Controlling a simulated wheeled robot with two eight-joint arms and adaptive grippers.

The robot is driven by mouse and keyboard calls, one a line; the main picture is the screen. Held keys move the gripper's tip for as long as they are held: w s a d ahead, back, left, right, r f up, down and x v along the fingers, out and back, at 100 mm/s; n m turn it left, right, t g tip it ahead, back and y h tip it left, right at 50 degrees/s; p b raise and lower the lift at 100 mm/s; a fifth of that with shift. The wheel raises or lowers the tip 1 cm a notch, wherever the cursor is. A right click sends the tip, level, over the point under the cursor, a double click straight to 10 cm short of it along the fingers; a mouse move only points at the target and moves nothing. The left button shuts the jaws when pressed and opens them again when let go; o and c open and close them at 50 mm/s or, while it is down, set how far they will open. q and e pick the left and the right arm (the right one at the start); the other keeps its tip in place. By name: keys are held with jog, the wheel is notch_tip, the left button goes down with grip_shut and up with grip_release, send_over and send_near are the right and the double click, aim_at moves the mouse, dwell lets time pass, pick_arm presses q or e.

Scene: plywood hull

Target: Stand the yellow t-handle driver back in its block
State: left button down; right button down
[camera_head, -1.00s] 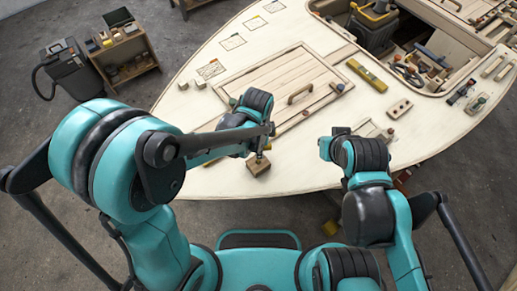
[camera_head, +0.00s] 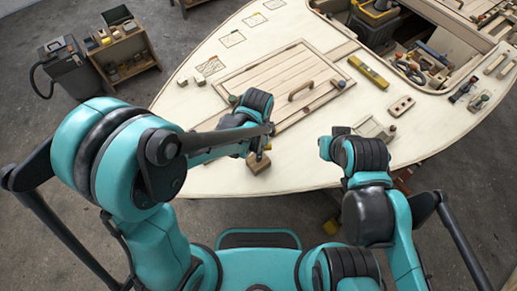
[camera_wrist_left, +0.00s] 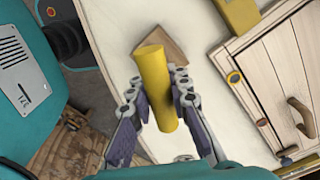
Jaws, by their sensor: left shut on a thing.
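The yellow t-handle driver (camera_wrist_left: 152,68) is held between the two fingers of my left gripper (camera_wrist_left: 160,88), which is shut on its thick yellow handle. A bit of yellow also shows under my left wrist in the head view (camera_head: 267,147). The wooden block (camera_head: 257,163) sits on the pale deck near its front edge, just below my left gripper. In the left wrist view the block (camera_wrist_left: 180,46) shows partly behind the yellow handle. The driver's lower end is hidden, so I cannot tell whether it is in the block.
A plank hatch with a handle (camera_head: 300,90) lies beyond the block. A yellow level (camera_head: 368,72) and a holed wooden piece (camera_head: 401,105) lie to the right. An open well (camera_head: 425,62) holds tools. The deck left of the block is clear.

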pick_arm(q)
jog(key=shift+f+b, duration=0.55)
jog(key=shift+f, duration=0.1)
jog(key=c, duration=1.3)
grip_release()
jog(key=shift+c, duration=0.2)
notch_tip(320, 180, up, 12)
jog(key=shift+r, duration=0.1)
jog(key=shift+a, duration=0.1)
